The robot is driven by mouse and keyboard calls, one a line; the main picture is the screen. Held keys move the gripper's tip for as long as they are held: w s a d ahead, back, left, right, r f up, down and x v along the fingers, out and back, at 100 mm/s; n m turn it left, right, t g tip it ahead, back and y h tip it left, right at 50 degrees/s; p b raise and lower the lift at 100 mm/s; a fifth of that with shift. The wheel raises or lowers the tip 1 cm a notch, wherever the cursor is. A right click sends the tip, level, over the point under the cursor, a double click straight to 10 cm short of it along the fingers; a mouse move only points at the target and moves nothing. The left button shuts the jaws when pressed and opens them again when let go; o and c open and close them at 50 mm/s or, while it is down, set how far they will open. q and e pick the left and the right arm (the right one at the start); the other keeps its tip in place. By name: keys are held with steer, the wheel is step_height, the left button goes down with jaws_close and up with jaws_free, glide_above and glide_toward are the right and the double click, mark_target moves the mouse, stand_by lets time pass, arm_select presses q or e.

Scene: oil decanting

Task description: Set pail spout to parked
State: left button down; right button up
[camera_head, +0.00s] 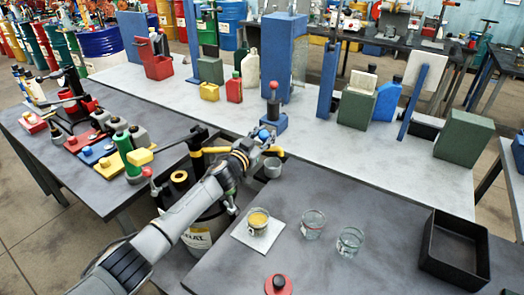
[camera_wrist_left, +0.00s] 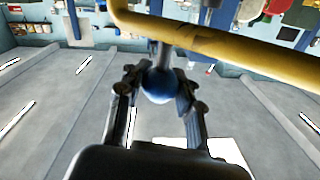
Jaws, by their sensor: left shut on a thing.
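The pail (camera_head: 200,238) is pale with dark lettering and stands low beside the near table, partly hidden behind my left arm. Its yellow spout (camera_head: 216,150) runs rightward, passes behind my gripper and shows again at its bent end (camera_head: 278,152). In the left wrist view the yellow spout (camera_wrist_left: 215,42) crosses the upper part close up. My left gripper (camera_head: 262,141) is shut on a blue ball knob (camera_head: 264,134). In the left wrist view the knob (camera_wrist_left: 158,87) sits between both fingertips on a grey stem. My right gripper is not in view.
A small grey cup (camera_head: 272,168) stands by the spout end. A glass of yellow oil (camera_head: 258,221) stands on a white square pad (camera_head: 243,238). Two clear glasses (camera_head: 312,224) and (camera_head: 350,241) and a black tray (camera_head: 455,250) are to the right.

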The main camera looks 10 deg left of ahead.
arm_select(q)
steer(key=w+y+b, duration=0.1)
steer(key=w+n+y+b, duration=0.1)
steer(key=shift+w+a+f+n+t, duration=0.2)
steer(key=shift+w+a+n+t, duration=0.1)
steer(key=shift+w+a+t, duration=0.1)
steer(key=shift+w+a+r+y+b, duration=0.2)
steer(key=shift+w+a+y+b, duration=0.05)
steer(key=shift+w+y+b, duration=0.25)
steer(key=c, duration=0.9)
jaws_free()
steer(key=shift+s+a, duration=0.1)
steer(key=shift+s, duration=0.1)
steer(key=v, duration=1.1)
steer(key=shift+s+f, duration=0.1)
steer(key=shift+s, duration=0.35)
steer(key=shift+a+f, duration=0.1)
